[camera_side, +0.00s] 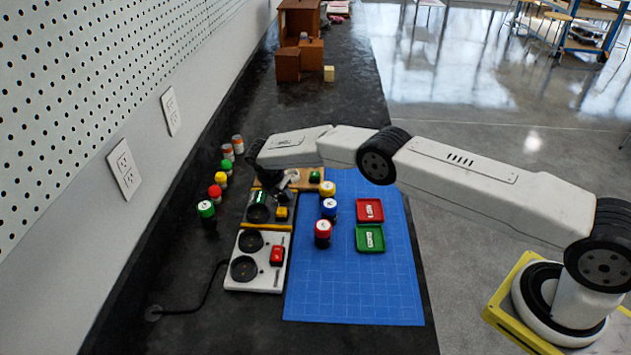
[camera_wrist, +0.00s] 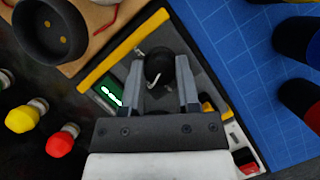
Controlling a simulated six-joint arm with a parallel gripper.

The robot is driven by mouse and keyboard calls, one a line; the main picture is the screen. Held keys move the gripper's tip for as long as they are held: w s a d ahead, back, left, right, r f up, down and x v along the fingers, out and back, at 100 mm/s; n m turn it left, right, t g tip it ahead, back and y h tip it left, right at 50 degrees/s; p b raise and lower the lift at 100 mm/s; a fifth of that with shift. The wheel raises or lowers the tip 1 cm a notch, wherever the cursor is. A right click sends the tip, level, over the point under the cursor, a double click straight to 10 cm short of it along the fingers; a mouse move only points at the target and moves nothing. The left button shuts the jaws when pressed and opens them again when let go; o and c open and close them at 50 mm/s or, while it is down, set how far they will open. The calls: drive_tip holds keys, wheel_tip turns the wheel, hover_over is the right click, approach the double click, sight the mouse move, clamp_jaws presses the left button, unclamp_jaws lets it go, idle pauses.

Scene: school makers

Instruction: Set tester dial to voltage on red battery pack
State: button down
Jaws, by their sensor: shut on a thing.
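The tester is a dark panel with a yellow edge bar (camera_wrist: 130,48) and a small green display (camera_wrist: 108,93); it also shows in the side view (camera_side: 262,197). The display's light marks are unreadable. Its dial is a black round knob (camera_wrist: 158,64) with a white pointer line. My gripper (camera_wrist: 159,78) is shut on the dial, one finger on each side. In the side view my gripper (camera_side: 277,187) hides the dial. A red-topped cylinder (camera_side: 322,230) stands on the blue mat; I cannot tell whether it is the red battery pack.
A white panel (camera_side: 262,284) with two black cups and a red switch (camera_side: 278,254) adjoins the tester. Other capped cylinders (camera_side: 329,209) stand on the blue mat (camera_side: 350,295). Red (camera_side: 378,219) and green (camera_side: 379,247) trays lie right. Several coloured-capped items (camera_side: 206,209) line the left.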

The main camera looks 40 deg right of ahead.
drive_tip(key=shift+m, duration=0.6)
drive_tip(key=shift+c, duration=1.6)
unclamp_jaws()
drive_tip(key=v, duration=0.7)
drive_tip(key=shift+a+r, duration=0.25)
drive_tip(key=shift+r, duration=0.1)
drive_tip(key=shift+w, duration=0.1)
